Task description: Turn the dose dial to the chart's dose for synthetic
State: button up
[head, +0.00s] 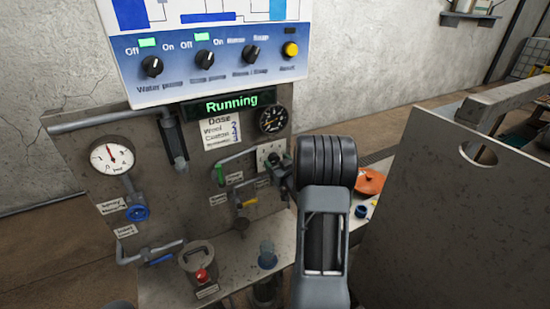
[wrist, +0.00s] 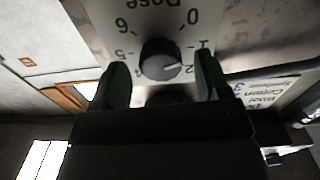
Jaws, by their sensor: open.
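The dose dial (wrist: 160,60) is a dark round knob on a pale plate, seen upside down in the wrist view. In the head view my arm partly covers the dial's plate (head: 270,154). The dose chart (head: 221,131) lists Wool, Cotton and a third line too small to read. Part of the chart shows in the wrist view (wrist: 265,90).
A lit display (head: 228,104) reads Running, under a blue panel (head: 205,70) with several knobs. A pressure gauge (head: 112,158), a dark gauge (head: 271,120), pipes, a blue valve (head: 137,213) and a green-handled valve (head: 220,175) crowd the board. A large grey panel (head: 450,220) stands at right.

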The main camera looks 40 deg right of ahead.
jog(key=shift+w+d, duration=0.1)
jog(key=shift+w, duration=0.9)
jog(key=c, duration=0.9)
